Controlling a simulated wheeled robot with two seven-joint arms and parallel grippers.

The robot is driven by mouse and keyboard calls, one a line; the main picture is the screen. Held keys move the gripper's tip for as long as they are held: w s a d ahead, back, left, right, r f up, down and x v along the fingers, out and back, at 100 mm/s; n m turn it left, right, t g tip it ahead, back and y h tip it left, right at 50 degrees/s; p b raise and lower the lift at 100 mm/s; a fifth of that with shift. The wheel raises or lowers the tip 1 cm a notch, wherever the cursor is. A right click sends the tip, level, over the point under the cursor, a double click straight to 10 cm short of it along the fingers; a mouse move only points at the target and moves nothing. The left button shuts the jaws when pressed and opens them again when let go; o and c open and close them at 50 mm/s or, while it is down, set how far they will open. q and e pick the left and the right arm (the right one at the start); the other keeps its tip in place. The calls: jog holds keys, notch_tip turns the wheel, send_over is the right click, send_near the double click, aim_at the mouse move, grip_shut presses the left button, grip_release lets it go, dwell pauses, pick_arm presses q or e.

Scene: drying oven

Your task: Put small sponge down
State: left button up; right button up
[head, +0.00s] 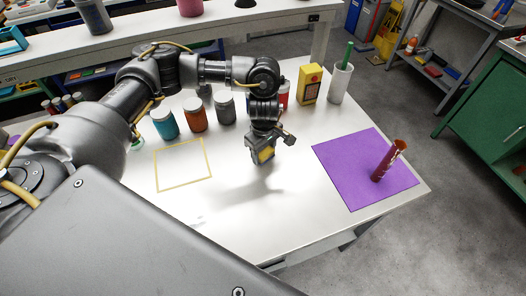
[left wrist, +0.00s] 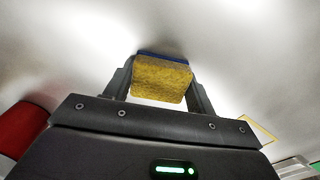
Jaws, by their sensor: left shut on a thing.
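The small sponge is yellow with a blue layer along one edge. It shows between the fingers in the left wrist view (left wrist: 161,80) and as a yellow patch in the head view (head: 265,155). My left gripper (head: 264,158) points down over the middle of the white table (head: 240,215) and is shut on the sponge. A shadow lies on the table below it. Whether the sponge touches the table I cannot tell. My right gripper is not in view.
A yellow square outline (head: 184,178) is on the table to the left, empty. A purple mat (head: 340,165) with a dark red tube (head: 388,161) is at right. Behind stand several jars, a yellow box (head: 310,85) and a white cup (head: 340,84). The front middle is clear.

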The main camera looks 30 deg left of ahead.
aim_at(264, 151)
pick_arm(q)
jog(key=shift+s+f, duration=0.3)
jog(key=shift+f, duration=0.2)
jog(key=o, duration=0.5)
jog(key=shift+d, duration=0.1)
jog(key=o, duration=0.5)
jog(key=shift+f, duration=0.15)
jog(key=shift+c, duration=0.2)
jog(key=shift+r, duration=0.35)
jog(key=shift+w+r+p, duration=0.1)
jog(key=shift+r+p, duration=0.3)
jog(key=shift+p, duration=0.3)
notch_tip(264, 151, up, 12)
jog(key=b, duration=0.1)
jog(key=shift+w, duration=0.2)
